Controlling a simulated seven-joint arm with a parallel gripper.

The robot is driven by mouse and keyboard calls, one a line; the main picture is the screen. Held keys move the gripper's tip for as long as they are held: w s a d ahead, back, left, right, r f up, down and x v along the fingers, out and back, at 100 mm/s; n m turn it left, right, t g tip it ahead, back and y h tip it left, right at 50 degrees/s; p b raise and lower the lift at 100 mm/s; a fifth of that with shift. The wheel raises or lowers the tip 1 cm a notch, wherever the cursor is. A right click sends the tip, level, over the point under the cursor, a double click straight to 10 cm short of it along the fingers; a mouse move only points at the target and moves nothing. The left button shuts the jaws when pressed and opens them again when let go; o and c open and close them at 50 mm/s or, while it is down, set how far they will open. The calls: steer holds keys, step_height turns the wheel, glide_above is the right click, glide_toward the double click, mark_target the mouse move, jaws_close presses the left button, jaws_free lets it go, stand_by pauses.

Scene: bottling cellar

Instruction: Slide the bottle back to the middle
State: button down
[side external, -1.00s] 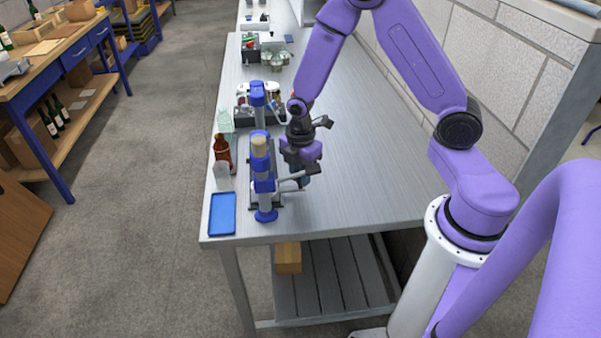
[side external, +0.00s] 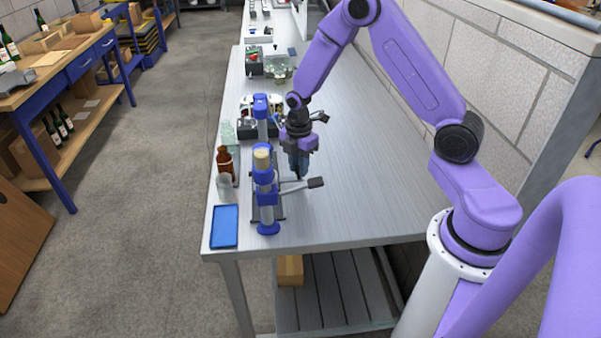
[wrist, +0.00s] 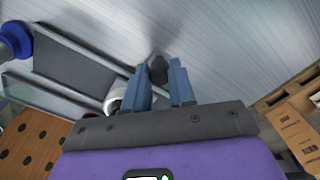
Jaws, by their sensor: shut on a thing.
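A brown bottle (side external: 225,162) stands upright at the left edge of the bench, left of a blue and grey bench device (side external: 266,200). My gripper (side external: 299,177) points down on the right side of this device, by its grey side lever (side external: 293,187). In the wrist view my two blue-grey fingers (wrist: 161,72) close around a small dark piece (wrist: 157,66), which looks like part of the lever. The bottle is apart from my gripper. A pale round part (wrist: 115,98) left of the fingers is partly hidden.
A blue tray (side external: 224,227) lies at the bench's front left corner. A clear glass (side external: 225,187) stands by the bottle. A second blue post (side external: 261,112) and a grey box stand farther back. The bench right of my gripper is clear.

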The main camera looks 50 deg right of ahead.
steer(key=shift+w+d, duration=0.45)
steer(key=shift+w, duration=0.05)
steer(key=c, duration=0.9)
jaws_free()
steer(key=shift+r, duration=0.1)
step_height(320, 180, up, 17)
steer(key=shift+r, duration=0.15)
steer(key=shift+s, duration=0.1)
